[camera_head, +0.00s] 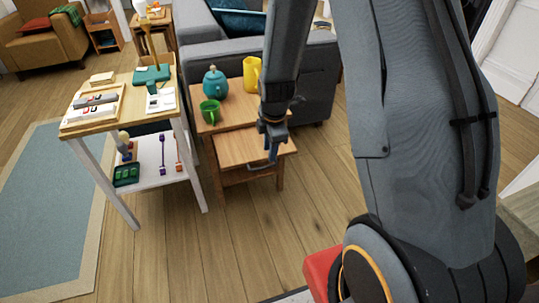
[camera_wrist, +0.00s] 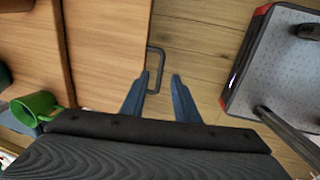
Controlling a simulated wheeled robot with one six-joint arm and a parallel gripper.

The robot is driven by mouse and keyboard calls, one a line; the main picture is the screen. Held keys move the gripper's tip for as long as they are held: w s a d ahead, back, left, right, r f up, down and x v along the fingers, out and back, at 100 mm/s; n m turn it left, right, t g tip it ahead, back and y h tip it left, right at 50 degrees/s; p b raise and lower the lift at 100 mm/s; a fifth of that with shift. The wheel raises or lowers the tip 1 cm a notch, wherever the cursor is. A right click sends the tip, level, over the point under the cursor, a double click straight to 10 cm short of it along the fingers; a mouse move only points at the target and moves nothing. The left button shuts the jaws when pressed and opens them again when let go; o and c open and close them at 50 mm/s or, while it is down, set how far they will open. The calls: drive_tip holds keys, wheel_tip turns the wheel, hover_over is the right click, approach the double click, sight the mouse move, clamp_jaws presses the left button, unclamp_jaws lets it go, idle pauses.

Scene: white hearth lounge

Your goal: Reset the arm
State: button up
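My gripper (camera_head: 270,150) points down over the front of the small wooden side table (camera_head: 217,121). In the wrist view my gripper (camera_wrist: 161,77) shows two blue-grey fingers spread apart with nothing clamped between them. A dark metal handle (camera_wrist: 151,52) on the front edge of a lower wooden section (camera_wrist: 110,45) shows just beyond the fingertips, close to the left one. The same lower section (camera_head: 245,146) juts out below the tabletop in the head view. I cannot tell whether a finger touches the handle. My arm fills the right of the head view.
A teal teapot (camera_head: 215,82), green mug (camera_head: 210,111) and yellow pitcher (camera_head: 251,73) stand on the side table. A white-legged shelf cart (camera_head: 157,178) is close on the left. A grey sofa (camera_head: 318,75) is behind. Wooden floor (camera_head: 240,250) in front is clear.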

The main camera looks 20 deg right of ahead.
drive_tip(key=shift+s+r, duration=0.1)
drive_tip(key=shift+r, duration=0.3)
drive_tip(key=s+a+r+m+g+p, duration=0.1)
drive_tip(key=s+r+m+g+p, duration=0.1)
drive_tip(key=s+r+m+p, duration=0.9)
drive_tip(key=s+r+m, duration=0.7)
drive_tip(key=s+r, duration=0.5)
drive_tip(key=r, duration=0.2)
drive_tip(key=shift+s+a+r+p, duration=0.35)
drive_tip(key=shift+a, duration=0.05)
